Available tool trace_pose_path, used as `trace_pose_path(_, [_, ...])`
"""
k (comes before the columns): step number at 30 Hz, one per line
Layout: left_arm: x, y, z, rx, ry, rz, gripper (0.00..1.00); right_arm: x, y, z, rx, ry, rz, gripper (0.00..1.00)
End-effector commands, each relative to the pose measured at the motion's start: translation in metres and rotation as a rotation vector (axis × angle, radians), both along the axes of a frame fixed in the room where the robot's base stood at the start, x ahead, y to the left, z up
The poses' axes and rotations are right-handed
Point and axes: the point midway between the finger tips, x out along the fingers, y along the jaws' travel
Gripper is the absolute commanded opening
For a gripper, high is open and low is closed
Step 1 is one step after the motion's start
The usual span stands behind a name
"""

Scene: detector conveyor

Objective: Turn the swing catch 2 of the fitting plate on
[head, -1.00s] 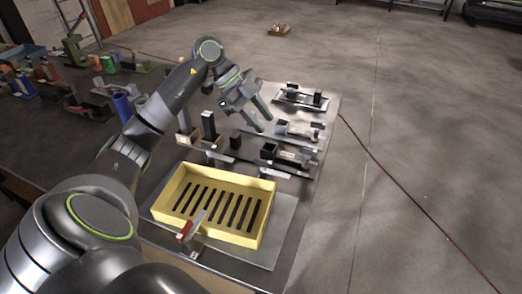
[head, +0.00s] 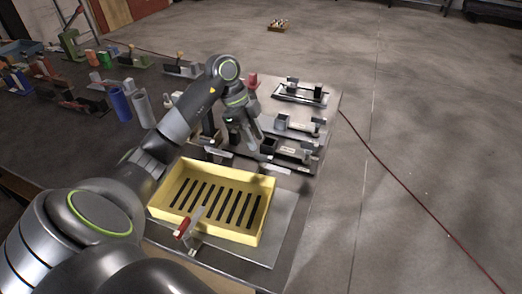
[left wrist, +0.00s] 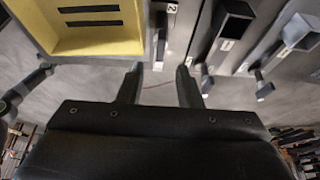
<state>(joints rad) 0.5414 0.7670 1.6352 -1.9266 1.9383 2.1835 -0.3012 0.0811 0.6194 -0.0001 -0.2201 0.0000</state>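A plate labelled 2 (left wrist: 172,8) shows at the top of the left wrist view, beside the yellow tray. A narrow catch-like piece (left wrist: 158,50) hangs below it; which way it is turned I cannot tell. In the head view the fittings (head: 285,150) lie in rows right of and behind my left gripper (head: 245,143), which points down over the near rows and hides part of them. In the left wrist view my left gripper (left wrist: 160,86) has its fingers apart with nothing between them. My right gripper is not in view.
The yellow slotted tray (head: 165,190) stands on a grey plate (head: 285,215) in front, with a red-handled clamp (head: 183,229) at its near side. Tall cylinders (head: 143,108) and other parts stand at the left. Open floor (head: 430,130) lies to the right.

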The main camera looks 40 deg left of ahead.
Motion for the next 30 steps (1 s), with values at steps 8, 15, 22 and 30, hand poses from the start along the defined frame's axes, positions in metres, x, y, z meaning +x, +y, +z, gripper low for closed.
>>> trace_pose_path(8, [0.004, -0.017, -0.042, -0.003, 0.003, 0.000, 0.32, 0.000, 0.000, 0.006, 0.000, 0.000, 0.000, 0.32])
trace_pose_path(15, [0.005, -0.021, -0.052, -0.001, -0.001, -0.001, 0.32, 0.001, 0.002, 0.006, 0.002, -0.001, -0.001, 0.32])
trace_pose_path(22, [0.005, -0.021, -0.052, 0.000, 0.000, -0.001, 0.29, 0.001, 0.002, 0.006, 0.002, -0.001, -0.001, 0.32])
trace_pose_path(30, [0.005, -0.021, -0.052, 0.000, 0.000, 0.000, 0.00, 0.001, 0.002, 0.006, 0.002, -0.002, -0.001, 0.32])
